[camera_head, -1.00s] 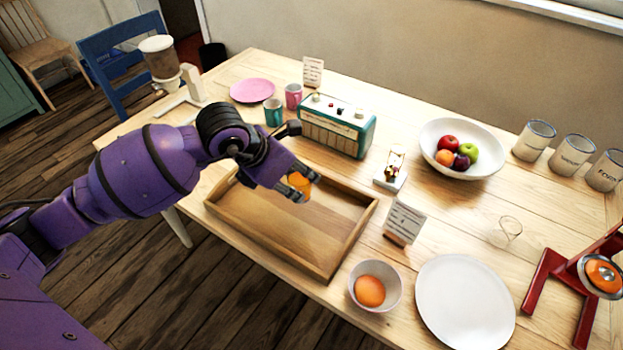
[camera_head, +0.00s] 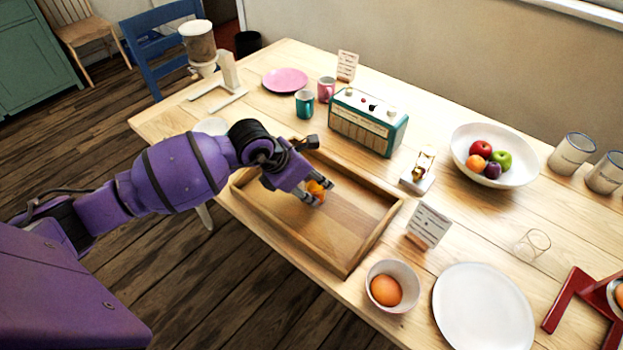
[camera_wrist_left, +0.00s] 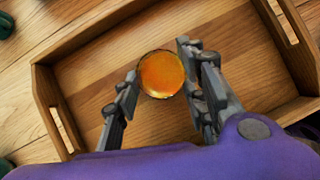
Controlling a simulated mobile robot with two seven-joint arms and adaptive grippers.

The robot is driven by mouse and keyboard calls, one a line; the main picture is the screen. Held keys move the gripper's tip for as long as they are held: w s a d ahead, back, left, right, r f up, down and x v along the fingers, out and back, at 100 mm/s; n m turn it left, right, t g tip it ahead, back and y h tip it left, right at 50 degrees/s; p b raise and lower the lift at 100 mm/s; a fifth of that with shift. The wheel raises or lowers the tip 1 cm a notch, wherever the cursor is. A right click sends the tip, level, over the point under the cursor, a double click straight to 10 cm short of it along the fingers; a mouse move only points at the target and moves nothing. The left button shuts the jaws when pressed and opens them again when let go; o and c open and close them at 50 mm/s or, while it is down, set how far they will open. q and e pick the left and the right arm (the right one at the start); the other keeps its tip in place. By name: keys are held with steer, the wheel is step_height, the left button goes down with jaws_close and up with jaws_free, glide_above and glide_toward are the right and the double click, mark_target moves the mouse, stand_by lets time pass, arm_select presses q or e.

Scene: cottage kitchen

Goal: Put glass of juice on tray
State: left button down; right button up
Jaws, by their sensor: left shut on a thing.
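The glass of juice (camera_wrist_left: 162,75) shows from above in the left wrist view as a round orange surface between my left fingers. In the head view the orange juice (camera_head: 317,187) is partly hidden by my gripper. My left gripper (camera_head: 318,194) is shut on the glass, over the inside of the wooden tray. The wooden tray (camera_head: 352,262) has raised walls and lies on the table. It surrounds the glass in the left wrist view, where its rim (camera_wrist_left: 48,100) shows. I cannot tell whether the glass touches the tray floor. My right gripper is not in view.
A white bowl with an orange (camera_head: 392,272) and a small sign (camera_head: 427,225) stand right of the tray. A teal radio (camera_head: 367,121) and mugs (camera_head: 304,103) stand behind it. An empty glass (camera_head: 532,244) and a white plate (camera_head: 484,310) are farther right.

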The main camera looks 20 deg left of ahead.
arm_select(q)
steer(key=c, duration=1.2)
jaws_free()
steer(key=shift+f, duration=0.1)
steer(key=shift+o, duration=0.6)
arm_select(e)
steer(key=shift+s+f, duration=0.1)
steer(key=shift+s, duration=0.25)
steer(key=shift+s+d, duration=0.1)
